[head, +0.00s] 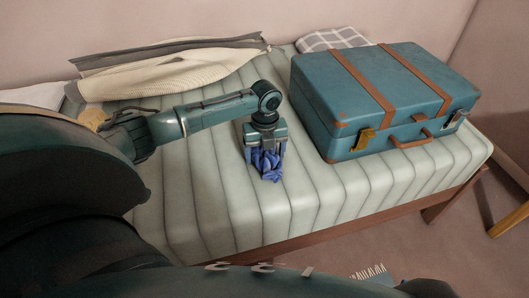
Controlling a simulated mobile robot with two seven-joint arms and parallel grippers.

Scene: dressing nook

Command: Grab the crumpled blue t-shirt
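The crumpled blue t-shirt (268,166) is a small bunched bundle on the striped mattress, left of the suitcase. My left gripper (267,154) points down right at it, with its fingers apart and blue cloth between and below them. I cannot tell whether the fingers are clamped on the cloth or only around it, nor whether the shirt is clear of the mattress. Part of the shirt is hidden by the gripper. My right gripper is not in view.
A closed blue suitcase (350,105) with brown straps stands on the mattress (215,205) to the right. A cream and grey garment (165,68) lies at the back left, and a checked cloth (333,38) lies behind the suitcase. The mattress front is clear.

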